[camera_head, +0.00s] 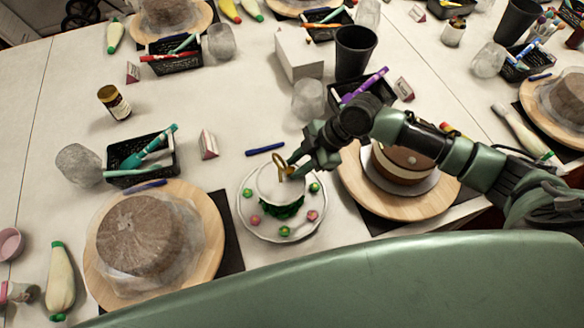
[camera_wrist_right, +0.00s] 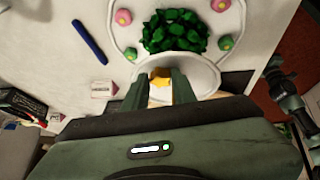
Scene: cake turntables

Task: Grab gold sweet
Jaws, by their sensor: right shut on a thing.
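The gold sweet (camera_wrist_right: 160,76) is a small yellow-gold piece between the fingertips of my right gripper (camera_wrist_right: 158,82) in the right wrist view. My right gripper (camera_head: 290,172) is shut on it, just over the far side of a white plate (camera_head: 248,221) in the head view. The fingers partly hide the sweet. The plate holds a white round piece (camera_head: 270,181) with a bumpy dark green part (camera_head: 285,209). Pink and green sweets (camera_head: 313,215) sit around it on the plate. My left gripper is not in view.
A wrapped brown cake (camera_head: 135,238) on a wooden turntable stands left of the plate. A brown-and-white cake (camera_head: 402,165) on another turntable stands right, under my right arm. A blue pen (camera_head: 265,149) lies behind the plate. A black basket (camera_head: 140,158) holds pens.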

